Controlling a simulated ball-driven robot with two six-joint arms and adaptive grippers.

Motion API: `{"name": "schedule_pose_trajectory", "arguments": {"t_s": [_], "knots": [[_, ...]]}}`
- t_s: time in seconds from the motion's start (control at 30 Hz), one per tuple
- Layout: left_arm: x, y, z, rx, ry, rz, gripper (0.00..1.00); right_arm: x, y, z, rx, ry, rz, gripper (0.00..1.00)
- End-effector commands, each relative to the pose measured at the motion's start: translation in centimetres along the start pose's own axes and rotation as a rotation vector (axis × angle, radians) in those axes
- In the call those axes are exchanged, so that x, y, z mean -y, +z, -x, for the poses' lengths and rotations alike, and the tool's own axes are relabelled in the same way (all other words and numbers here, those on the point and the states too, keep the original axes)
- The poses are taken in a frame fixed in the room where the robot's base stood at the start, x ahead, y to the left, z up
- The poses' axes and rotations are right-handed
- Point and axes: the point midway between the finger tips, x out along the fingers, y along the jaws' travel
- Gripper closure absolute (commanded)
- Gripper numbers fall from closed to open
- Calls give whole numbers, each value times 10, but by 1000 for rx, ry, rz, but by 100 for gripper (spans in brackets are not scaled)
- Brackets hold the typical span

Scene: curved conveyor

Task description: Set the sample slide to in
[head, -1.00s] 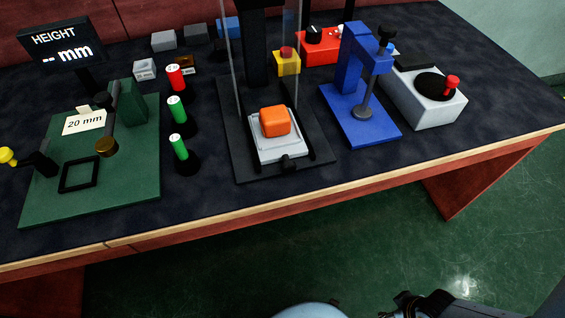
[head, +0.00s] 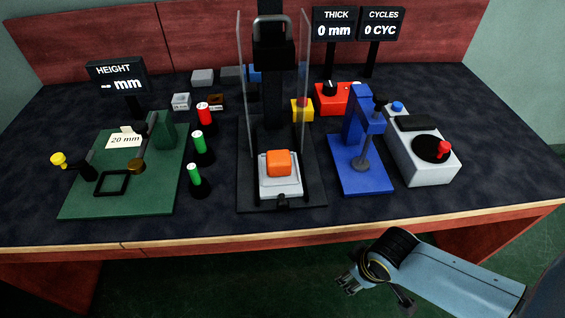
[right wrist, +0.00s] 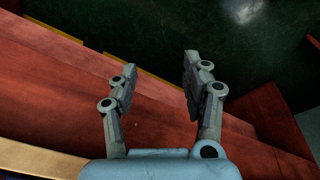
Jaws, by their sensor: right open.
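A light grey slide (head: 281,187) with a small black knob (head: 283,201) at its front sits on the dark base of the press, between two clear side panels. An orange block (head: 279,163) rests on it. The slide lies at the front part of the base, toward the table's near edge. My right gripper (head: 347,281) is in front of the table, below and right of the slide, well apart from it. In the right wrist view its two fingers (right wrist: 160,70) are spread and empty. My left gripper is out of view.
A green plate (head: 150,196) with a height gauge stands left, beside red and green cylinders (head: 197,142). A blue stand (head: 362,178) and a grey box with a red-knobbed crank (head: 430,170) stand right. The dark table top is clear along its front edge.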

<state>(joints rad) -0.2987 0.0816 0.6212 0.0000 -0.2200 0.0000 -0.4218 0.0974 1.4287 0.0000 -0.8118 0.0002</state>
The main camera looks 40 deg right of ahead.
Motion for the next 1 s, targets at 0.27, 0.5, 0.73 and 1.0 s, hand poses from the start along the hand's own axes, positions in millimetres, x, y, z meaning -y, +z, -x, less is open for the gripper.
{"name": "schedule_pose_trajectory", "arguments": {"t_s": [0.27,0.5,0.73,1.0], "knots": [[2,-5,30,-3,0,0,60,-4,-58,100,-41,2,1,52],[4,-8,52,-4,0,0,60,-5,-93,183,-62,1,-17,52],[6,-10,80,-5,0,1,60,-4,-133,265,-48,-9,-129,52],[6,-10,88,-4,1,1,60,9,-178,249,66,-27,-366,52]]}}
